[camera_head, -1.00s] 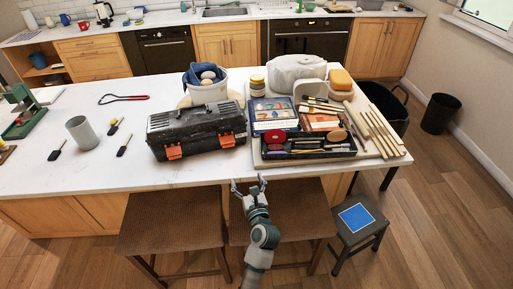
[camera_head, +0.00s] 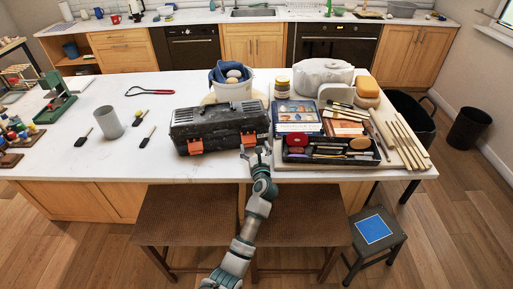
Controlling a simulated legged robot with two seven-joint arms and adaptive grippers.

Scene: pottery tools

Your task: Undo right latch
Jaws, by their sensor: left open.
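A black toolbox (camera_head: 215,122) with two orange latches stands near the front edge of the white table. The left latch (camera_head: 195,147) hangs on its front face. The right latch (camera_head: 248,140) is at the front right corner. My left gripper (camera_head: 256,152) is open and empty, its fingers spread just in front of and below the right latch. I cannot tell whether a finger touches the latch. The right latch is partly behind the fingertips. My right gripper is out of view.
A black tray of tools (camera_head: 330,158) and books (camera_head: 297,117) lie right of the toolbox. A white bucket (camera_head: 233,90) stands behind it, a grey cup (camera_head: 108,122) to its left. Two brown stools (camera_head: 187,215) and a small stool (camera_head: 374,228) stand in front of the table.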

